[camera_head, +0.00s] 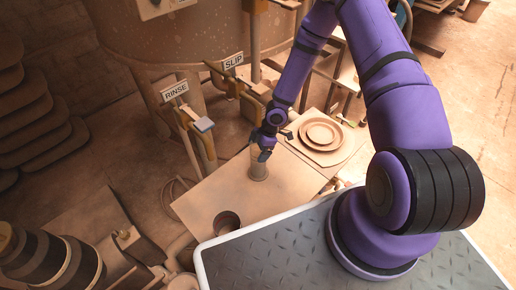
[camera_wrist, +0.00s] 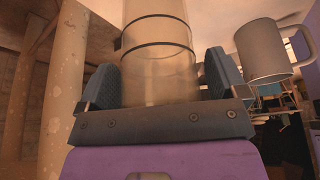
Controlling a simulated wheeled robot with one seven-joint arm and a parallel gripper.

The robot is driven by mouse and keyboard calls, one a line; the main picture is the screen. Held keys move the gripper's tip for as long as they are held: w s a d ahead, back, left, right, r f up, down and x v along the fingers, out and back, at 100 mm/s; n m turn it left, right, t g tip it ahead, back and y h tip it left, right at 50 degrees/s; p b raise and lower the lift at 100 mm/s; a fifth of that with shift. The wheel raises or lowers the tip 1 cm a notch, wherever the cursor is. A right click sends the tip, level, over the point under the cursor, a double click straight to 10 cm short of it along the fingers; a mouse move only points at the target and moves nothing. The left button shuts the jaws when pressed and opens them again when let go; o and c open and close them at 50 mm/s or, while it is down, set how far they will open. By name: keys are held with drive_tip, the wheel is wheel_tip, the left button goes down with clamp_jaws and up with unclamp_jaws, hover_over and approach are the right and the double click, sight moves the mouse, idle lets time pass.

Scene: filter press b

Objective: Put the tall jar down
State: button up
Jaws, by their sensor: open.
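The tall jar (camera_head: 258,171) is a clear, brownish glass cylinder. It appears to stand upright on the tan tabletop (camera_head: 215,195) in the head view. My gripper (camera_head: 264,149) is at the jar's upper part, coming down from above right. In the wrist view the jar (camera_wrist: 158,50), with dark rings around it, stands between the two blue-grey fingers of my open gripper (camera_wrist: 163,85). Whether a finger still touches the glass I cannot tell. The jar's upper end is cut off in the wrist view.
A dark round vessel or opening (camera_head: 227,222) is at the table's front. Stacked round plates (camera_head: 320,133) lie on a board to the right. Taps labelled RINSE (camera_head: 175,91) and SLIP (camera_head: 233,61) stand behind. A grey mug (camera_wrist: 262,50) shows in the wrist view.

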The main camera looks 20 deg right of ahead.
drive_tip(key=shift+d+r, duration=1.7)
drive_tip(key=shift+d, duration=5)
drive_tip(key=s+d+r+m+h, duration=0.1)
drive_tip(key=d+r+m+h, duration=0.15)
drive_tip(key=r, duration=1.05)
drive_tip(key=d+r+m+h, duration=0.2)
drive_tip(key=r+m+h, duration=0.2)
drive_tip(key=r, duration=1)
drive_tip(key=s+a+r+m+t, duration=0.1)
drive_tip(key=s+a+r+m, duration=0.1)
drive_tip(key=s+r, duration=0.35)
drive_tip(key=s+a+r+m+t, duration=0.1)
drive_tip(key=s+a+r+m, duration=0.15)
drive_tip(key=r, duration=0.65)
drive_tip(key=s+a+r+m+t, duration=0.1)
drive_tip(key=s+a+r+m, duration=0.2)
drive_tip(key=r, duration=0.4)
drive_tip(key=s+a+r+m+t+y, duration=0.1)
drive_tip(key=s+r+m, duration=0.1)
drive_tip(key=s, duration=0.5)
drive_tip(key=s+a+r+m+t+y, duration=0.1)
drive_tip(key=s+a+r+m, duration=0.1)
drive_tip(key=s+r, duration=0.2)
drive_tip(key=s, duration=0.3)
drive_tip(key=shift+a+r, duration=0.25)
